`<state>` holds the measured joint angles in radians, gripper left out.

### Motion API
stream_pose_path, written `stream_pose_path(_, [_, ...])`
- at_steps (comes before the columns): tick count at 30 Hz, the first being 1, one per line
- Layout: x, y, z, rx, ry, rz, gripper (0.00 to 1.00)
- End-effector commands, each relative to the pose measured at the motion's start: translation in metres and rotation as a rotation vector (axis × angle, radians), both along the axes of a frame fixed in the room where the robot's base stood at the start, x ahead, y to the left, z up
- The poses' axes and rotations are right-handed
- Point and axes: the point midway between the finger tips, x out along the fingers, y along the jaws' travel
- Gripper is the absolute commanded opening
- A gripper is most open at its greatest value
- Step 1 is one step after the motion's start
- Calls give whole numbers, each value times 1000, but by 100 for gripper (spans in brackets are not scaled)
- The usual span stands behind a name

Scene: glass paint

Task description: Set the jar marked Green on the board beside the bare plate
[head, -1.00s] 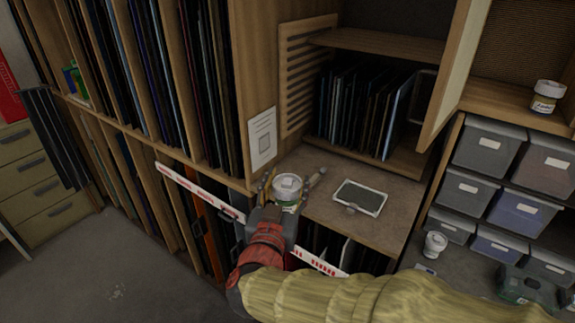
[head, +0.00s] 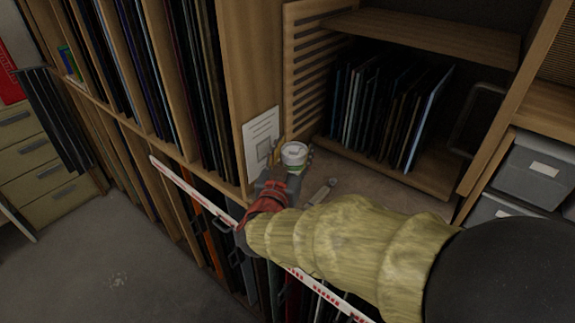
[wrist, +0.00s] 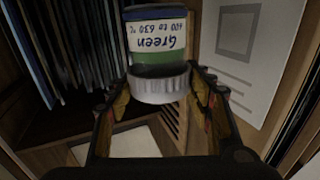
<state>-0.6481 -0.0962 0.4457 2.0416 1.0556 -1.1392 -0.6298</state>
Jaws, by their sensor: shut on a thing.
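The jar marked Green (head: 294,155) has a pale lid and a green and white label, which reads upside down in the wrist view (wrist: 157,42). My gripper (head: 287,165) is shut on it; its fingers (wrist: 162,103) lie on both sides of the jar near the lid. The jar looks upright over the left end of the brown board (head: 377,184), close to the wooden upright. I cannot tell whether its base touches the board.
A small tool (head: 322,191) lies on the board right of the jar. A white notice (head: 262,144) is on the upright beside it. A rack of dark glass sheets (head: 385,115) stands behind the board. Grey bins (head: 540,165) are at the right.

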Motion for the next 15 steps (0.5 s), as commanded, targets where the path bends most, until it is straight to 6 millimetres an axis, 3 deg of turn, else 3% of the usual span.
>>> stream_pose_path(6, [37, 11, -36, -3, 3, -1, 2])
stream_pose_path(15, [59, 18, -60, 1, -1, 0, 2])
